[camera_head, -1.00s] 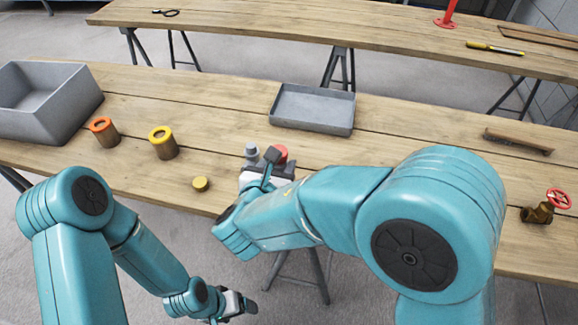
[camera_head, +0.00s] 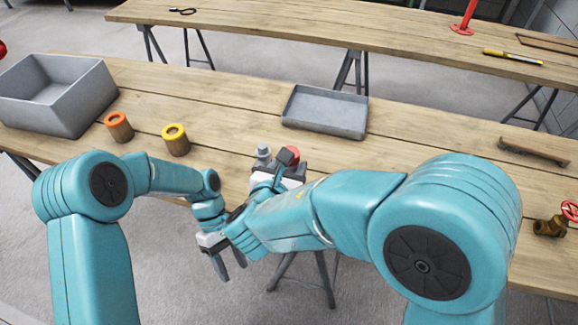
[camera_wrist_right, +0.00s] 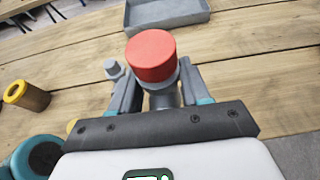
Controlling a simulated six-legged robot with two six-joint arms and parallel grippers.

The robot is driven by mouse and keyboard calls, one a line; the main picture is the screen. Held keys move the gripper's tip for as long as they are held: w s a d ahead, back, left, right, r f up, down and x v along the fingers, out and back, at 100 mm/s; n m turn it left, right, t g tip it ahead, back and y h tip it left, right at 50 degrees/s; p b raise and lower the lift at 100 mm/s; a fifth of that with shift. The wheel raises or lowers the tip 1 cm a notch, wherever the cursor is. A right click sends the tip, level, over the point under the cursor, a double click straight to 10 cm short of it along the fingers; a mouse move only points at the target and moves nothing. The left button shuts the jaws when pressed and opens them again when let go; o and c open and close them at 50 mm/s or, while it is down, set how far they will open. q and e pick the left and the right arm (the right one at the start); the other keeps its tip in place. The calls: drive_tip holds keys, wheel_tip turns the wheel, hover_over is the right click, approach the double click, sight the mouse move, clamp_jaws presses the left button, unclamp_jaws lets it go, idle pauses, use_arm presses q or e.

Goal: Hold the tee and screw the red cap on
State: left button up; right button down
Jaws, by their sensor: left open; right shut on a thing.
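The red cap (camera_wrist_right: 151,55) sits on top of a grey round fitting, which I take for the tee (camera_wrist_right: 163,100), between the fingers of my right gripper (camera_wrist_right: 155,78). The fingers close on the grey part just under the cap. I cannot tell how far the cap is seated. In the head view the red cap (camera_head: 289,154) shows just behind my right gripper (camera_head: 284,168), at the table's front edge. A grey knobbed piece (camera_head: 263,152) shows beside it; I cannot tell whether it belongs to the tee. My left gripper (camera_head: 230,264) is open and empty, lower left of the right one, in front of the table.
An orange-topped cylinder (camera_head: 118,126) and a yellow-topped one (camera_head: 175,140) stand left, near a grey bin (camera_head: 95,110). A shallow grey tray (camera_head: 325,112) lies behind the cap. A brass valve (camera_head: 549,226) and a wooden piece (camera_head: 535,151) lie right.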

use_arm(q)
drive_tip(key=w+r+n+y, duration=0.25)
drive_tip(key=w+r, duration=0.45)
drive_tip(key=r, duration=0.4)
wheel_tip(320, 180, up, 26)
drive_tip(key=n+t, duration=0.7)
drive_tip(key=t, duration=0.2)
hover_over(290, 148)
drive_tip(key=a, duration=0.2)
drive_tip(key=shift+m+g+y, duration=0.25)
drive_tip(key=shift+g+y, duration=0.2)
drive_tip(key=shift+g, duration=0.45)
drive_tip(key=d+f, duration=0.1)
drive_tip(key=s+d+f, duration=0.1)
drive_tip(key=f, duration=0.1)
drive_tip(key=shift+f, duration=0.3)
drive_tip(key=shift+s+a, duration=0.1)
drive_tip(key=shift+s, duration=0.1)
drive_tip(key=shift+w+f, duration=0.2)
drive_tip(key=shift+f, duration=0.2)
drive_tip(key=shift+s+f, duration=0.15)
drive_tip(key=shift+f, duration=3.35)
